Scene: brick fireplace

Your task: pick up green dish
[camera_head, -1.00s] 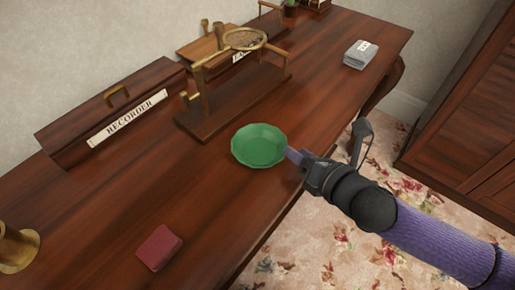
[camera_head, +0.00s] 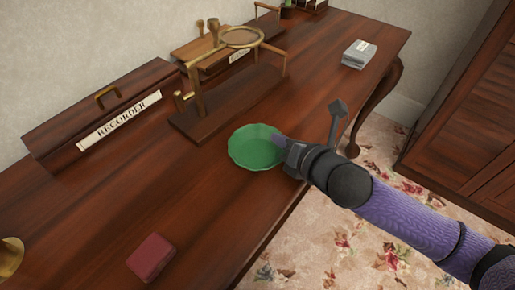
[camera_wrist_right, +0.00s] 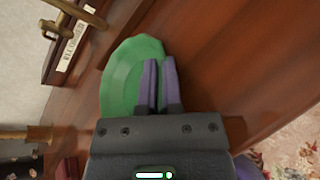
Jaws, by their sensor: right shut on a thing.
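The green dish (camera_head: 255,148) is a shallow round bowl with a scalloped rim, at the table's front edge side in the head view. It also shows in the right wrist view (camera_wrist_right: 125,75), partly behind the fingers. My right gripper (camera_head: 278,141) is at the dish's right rim, its purple fingers closed on that rim. In the right wrist view the fingers (camera_wrist_right: 160,82) lie close together over the dish's edge. Whether the dish is clear of the table is hard to tell. My left gripper is not in view.
The dark wooden table (camera_head: 200,220) holds a recorder box (camera_head: 100,115), a brass-and-wood stand (camera_head: 225,95) behind the dish, a red box (camera_head: 151,257) front left, and a grey stack (camera_head: 359,54) at far right. A brass object (camera_head: 10,256) stands at the left edge.

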